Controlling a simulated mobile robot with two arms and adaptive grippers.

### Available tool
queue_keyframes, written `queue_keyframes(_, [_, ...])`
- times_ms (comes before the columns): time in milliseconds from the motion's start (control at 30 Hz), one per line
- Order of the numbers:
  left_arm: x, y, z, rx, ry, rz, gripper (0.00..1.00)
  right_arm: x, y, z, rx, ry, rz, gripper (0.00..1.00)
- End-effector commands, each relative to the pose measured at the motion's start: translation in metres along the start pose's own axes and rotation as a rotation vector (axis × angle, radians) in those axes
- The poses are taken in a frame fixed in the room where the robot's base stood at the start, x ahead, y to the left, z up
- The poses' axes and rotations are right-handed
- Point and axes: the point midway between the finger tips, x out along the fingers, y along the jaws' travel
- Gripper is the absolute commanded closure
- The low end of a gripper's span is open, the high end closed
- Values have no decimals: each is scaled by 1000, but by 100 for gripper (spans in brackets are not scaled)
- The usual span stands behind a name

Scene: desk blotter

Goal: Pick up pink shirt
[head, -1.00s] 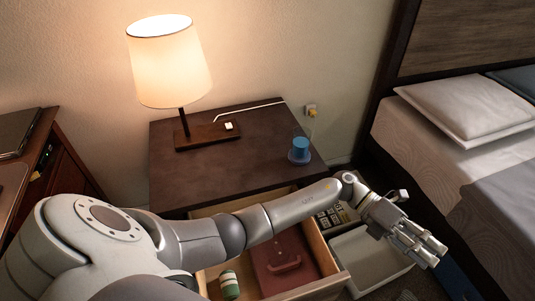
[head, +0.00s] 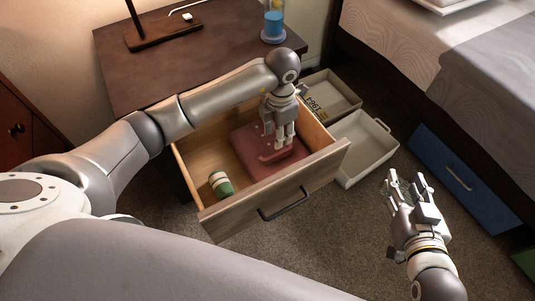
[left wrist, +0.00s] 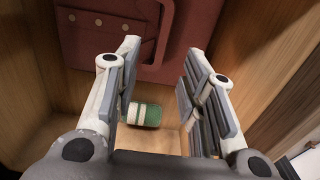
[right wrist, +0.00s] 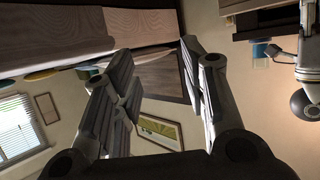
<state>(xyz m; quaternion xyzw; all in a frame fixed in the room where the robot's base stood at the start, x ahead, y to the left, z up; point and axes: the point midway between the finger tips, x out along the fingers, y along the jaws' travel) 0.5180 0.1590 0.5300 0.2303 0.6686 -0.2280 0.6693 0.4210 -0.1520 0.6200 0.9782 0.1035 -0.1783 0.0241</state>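My right gripper (head: 407,180) is open and empty over the carpet, right of the drawer.
A green and white striped roll (head: 220,185) lies in the drawer's front left. Two grey trays, one pale (head: 362,150) and one darker (head: 335,92), stand right of the drawer.

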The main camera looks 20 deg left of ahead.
Motion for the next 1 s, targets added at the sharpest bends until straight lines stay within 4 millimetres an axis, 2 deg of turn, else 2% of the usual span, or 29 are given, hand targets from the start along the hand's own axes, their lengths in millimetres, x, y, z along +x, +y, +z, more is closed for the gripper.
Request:
queue_keyframes(100, [18,-1,-1,0,3,-3,62,3,-3,-17,0,97,-6,60])
queue_keyframes(300, [38,-2,0,2,1,-4,62,2,-6,-45,1,240,-15,60])
queue_keyframes(667, [53,-3,0,2,0,-5,62,-2,-10,-67,3,359,-22,60])
queue_keyframes(1000, [82,-8,1,2,1,-5,62,-22,-16,-112,10,634,-38,60])
